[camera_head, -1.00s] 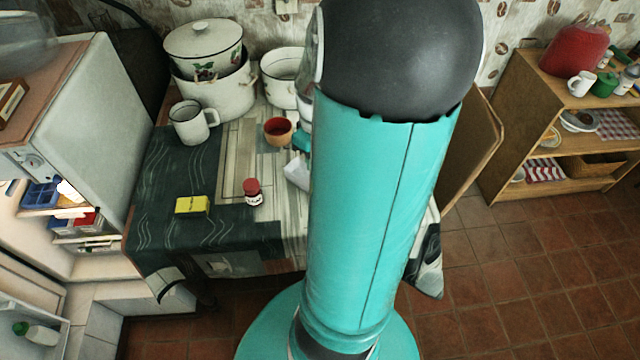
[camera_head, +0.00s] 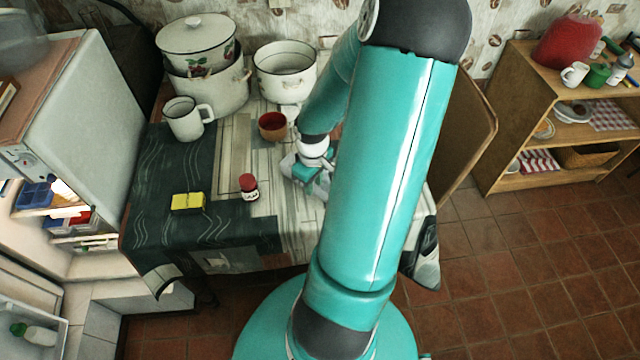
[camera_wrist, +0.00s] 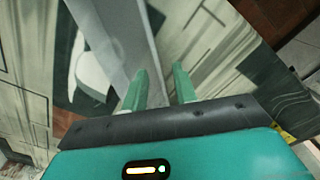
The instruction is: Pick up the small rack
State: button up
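A pale grey-white piece, which seems to be the small rack (camera_wrist: 120,35), stands on the cloth-covered table in the wrist view. It shows as a long flat panel with a rounded white part (camera_wrist: 90,72) to its left. My gripper (camera_wrist: 160,80) has its two green fingers apart, with a gap between them. The panel's lower end is close to the left finger; I cannot tell whether they touch. In the head view my gripper (camera_head: 304,172) is low over the table, and my arm hides most of the rack there.
The table (camera_head: 235,150) also bears a red-lidded jar (camera_head: 249,188), a yellow sponge-like block (camera_head: 187,203), a red-brown cup (camera_head: 272,126), a white mug (camera_head: 186,120) and enamel pots (camera_head: 285,75) behind. A fridge (camera_head: 90,110) stands left, a wooden shelf (camera_head: 515,110) right.

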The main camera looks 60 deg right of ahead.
jog(key=shift+f, duration=0.65)
grip_shut()
jog(key=shift+r, duration=0.1)
jog(key=shift+r, duration=0.45)
notch_tip(320, 180, up, 2)
jog(key=shift+r, duration=0.1)
jog(key=s+a+r, duration=0.3)
jog(key=a+r, duration=0.6)
jog(key=a, duration=0.4)
jog(key=shift+a+r, duration=0.35)
jog(key=shift+r, duration=0.05)
